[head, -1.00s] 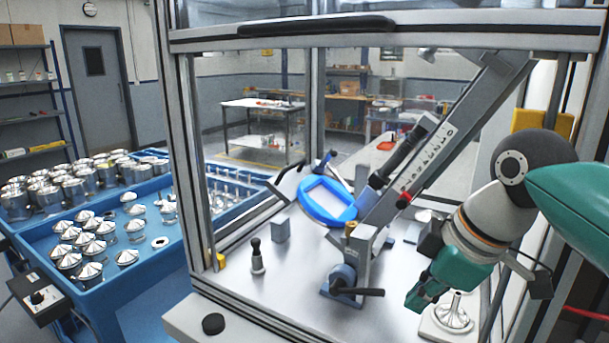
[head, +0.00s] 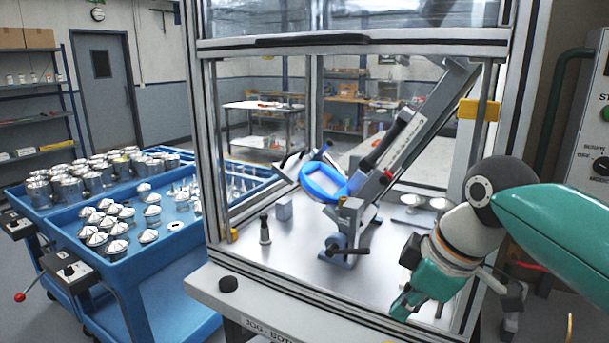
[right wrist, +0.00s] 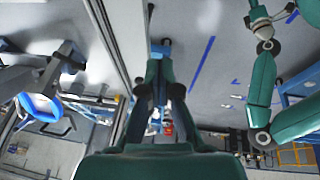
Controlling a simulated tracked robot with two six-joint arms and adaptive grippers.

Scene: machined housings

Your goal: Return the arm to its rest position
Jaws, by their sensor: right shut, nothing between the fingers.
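My right arm comes in from the right in the head view, with a green forearm and a white and orange wrist. My right gripper (head: 405,303) is shut and empty at the front right of the glazed machine enclosure (head: 345,40). In the right wrist view the gripper (right wrist: 160,95) points over the floor, its fingers together with nothing between them. My left gripper does not show in the head view.
The enclosure holds a tilted machine with a blue ring (head: 322,181). A blue cart (head: 150,295) with several metal housings stands at the left. A control box (head: 590,140) is at the right edge. A frame post stands close to my right gripper.

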